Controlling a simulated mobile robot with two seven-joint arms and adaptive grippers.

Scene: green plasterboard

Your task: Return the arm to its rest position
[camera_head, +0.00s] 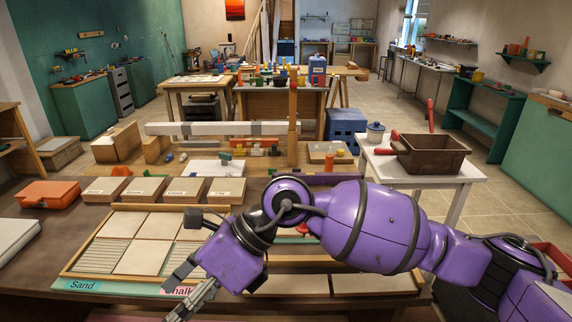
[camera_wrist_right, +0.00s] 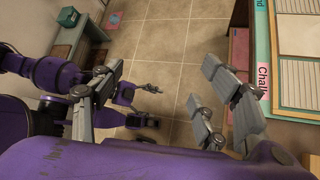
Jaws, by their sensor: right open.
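My right arm (camera_head: 370,228), purple with black joints, reaches in from the right across the front of the workbench (camera_head: 45,265). Its gripper (camera_head: 178,288) hangs at the bench's front edge, near the pink "Chalk" label (camera_head: 180,290), pointing down and left. In the right wrist view the gripper (camera_wrist_right: 162,85) has its grey fingers wide apart, with nothing between them and floor below. Another purple arm (camera_wrist_right: 52,75) shows at the left of that view, with what looks like my left gripper (camera_wrist_right: 140,105) low over the floor; its jaws are too small to judge.
A framed tray of boards (camera_head: 120,208) lies on the bench under and beside the arm. Several labelled boxes (camera_head: 145,190) and an orange case (camera_head: 48,193) stand behind it. A white table (camera_head: 440,172) with a brown crate (camera_head: 430,155) stands right. Open floor (camera_wrist_right: 165,40) lies below the gripper.

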